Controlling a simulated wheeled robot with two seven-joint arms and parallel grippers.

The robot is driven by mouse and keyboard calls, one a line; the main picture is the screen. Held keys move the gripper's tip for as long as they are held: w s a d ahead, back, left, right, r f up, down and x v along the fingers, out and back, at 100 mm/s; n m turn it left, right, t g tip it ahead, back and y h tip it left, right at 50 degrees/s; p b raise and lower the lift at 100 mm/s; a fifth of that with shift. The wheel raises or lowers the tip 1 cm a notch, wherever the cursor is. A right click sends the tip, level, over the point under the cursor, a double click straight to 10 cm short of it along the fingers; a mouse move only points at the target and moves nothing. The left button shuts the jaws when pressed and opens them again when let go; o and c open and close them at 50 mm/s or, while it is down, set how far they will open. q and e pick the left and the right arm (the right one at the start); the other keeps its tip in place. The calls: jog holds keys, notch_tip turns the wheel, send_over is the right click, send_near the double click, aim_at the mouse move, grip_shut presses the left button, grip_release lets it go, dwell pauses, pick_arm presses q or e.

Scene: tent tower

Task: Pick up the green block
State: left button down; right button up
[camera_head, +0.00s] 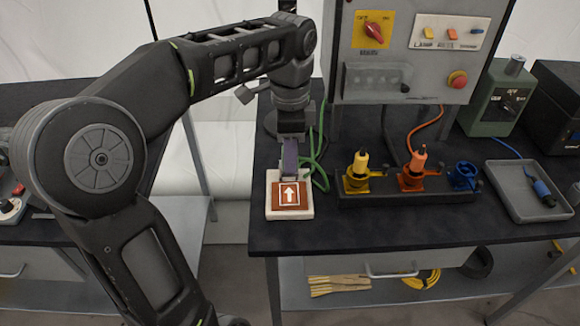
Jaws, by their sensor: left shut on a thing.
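I see no loose green block in the head view. My left gripper (290,140) points down over the left end of the dark workbench (385,222). It is shut on a narrow purple block (290,160), held upright just behind a white square base (274,211). That base has an orange-brown panel with a white arrow (290,194) on it. Whether the purple block touches the base I cannot tell. The fingertips are small and partly hidden. My right gripper is out of view.
A green cable (319,180) lies right of the gripper. A dark rack (405,197) holds yellow, orange and blue connectors. A control panel (415,85) rises behind. A green machine (497,98) and grey tray (522,200) are at right. The front bench strip is clear.

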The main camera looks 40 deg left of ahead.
pick_arm(q)
jog(key=shift+r, duration=0.2)
dwell(0.5)
jog(key=shift+r, duration=0.1)
dwell(0.4)
send_over(289, 200)
notch_tip(289, 200, down, 6)
jog(key=shift+w+f, duration=0.1)
jog(key=shift+f, duration=0.05)
jog(key=shift+f, duration=1.9)
